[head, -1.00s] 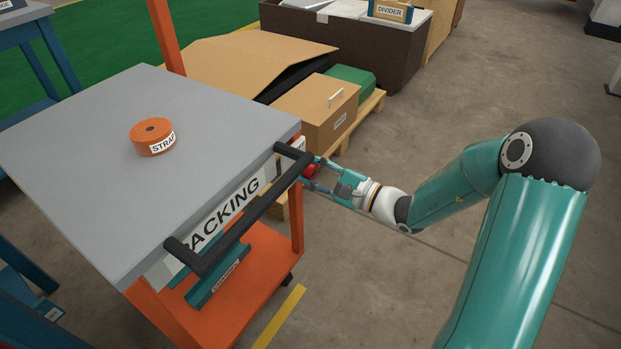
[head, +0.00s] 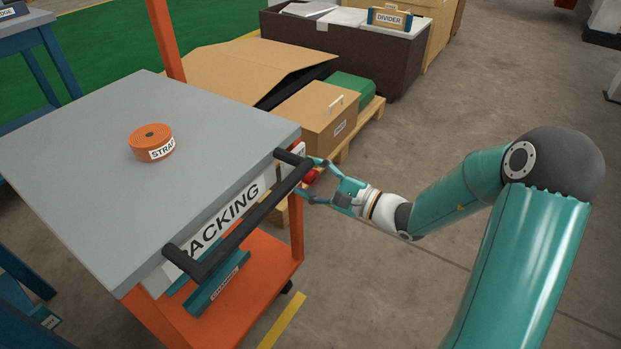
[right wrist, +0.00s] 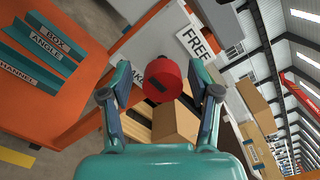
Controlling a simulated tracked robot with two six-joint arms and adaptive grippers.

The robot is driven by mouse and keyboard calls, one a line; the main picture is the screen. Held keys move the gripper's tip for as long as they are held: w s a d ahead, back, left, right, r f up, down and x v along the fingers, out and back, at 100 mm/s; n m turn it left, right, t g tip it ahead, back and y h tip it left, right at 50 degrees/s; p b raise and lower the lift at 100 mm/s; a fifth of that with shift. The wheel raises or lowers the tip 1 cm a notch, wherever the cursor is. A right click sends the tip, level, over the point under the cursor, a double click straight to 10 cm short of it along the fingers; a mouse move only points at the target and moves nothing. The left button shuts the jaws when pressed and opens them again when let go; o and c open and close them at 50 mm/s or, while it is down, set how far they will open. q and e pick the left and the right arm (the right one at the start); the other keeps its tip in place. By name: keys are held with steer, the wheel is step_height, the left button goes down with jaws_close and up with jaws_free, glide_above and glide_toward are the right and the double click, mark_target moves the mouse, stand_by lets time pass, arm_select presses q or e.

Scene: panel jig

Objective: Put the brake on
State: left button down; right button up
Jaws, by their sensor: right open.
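The packing cart's brake knob (head: 311,177) is red and sits under the right end of the black push handle (head: 262,208). In the right wrist view the red knob (right wrist: 162,80) shows its round face with a dark slot, between the fingertips. A white FREE label (right wrist: 196,43) is beside it; another label is partly hidden behind a finger. My right gripper (head: 311,180) is open, its fingers on either side of the knob; it also shows in the right wrist view (right wrist: 162,90). I cannot tell whether the fingers touch the knob. My left gripper is not in view.
The cart's grey top (head: 90,200) holds an orange strap roll (head: 151,143). Its orange lower shelf (head: 255,275) carries teal channel pieces. Behind it, cardboard boxes (head: 318,115) stand on a pallet. The floor right of the cart is clear.

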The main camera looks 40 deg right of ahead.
steer(key=v, duration=1.2)
steer(key=s+a+f+n+g, duration=0.4)
steer(key=a+f+g, duration=0.2)
steer(key=f, duration=0.3)
steer(key=s+a+f+n+g, duration=0.35)
steer(key=a+f+g, duration=0.25)
steer(key=f, duration=0.3)
steer(key=s+a+f+n+g, duration=0.45)
steer(key=a+f+g, duration=0.2)
steer(key=f, duration=0.25)
steer(key=w+a+f+n+t+h, duration=0.25)
steer(key=a+f+n, duration=0.25)
steer(key=f+n, duration=0.25)
step_height(320, 180, up, 34)
steer(key=p, duration=3.4)
steer(key=shift+w+a+r+p, duration=0.2)
steer(key=shift+w+p, duration=0.05)
steer(key=shift+p, duration=0.1)
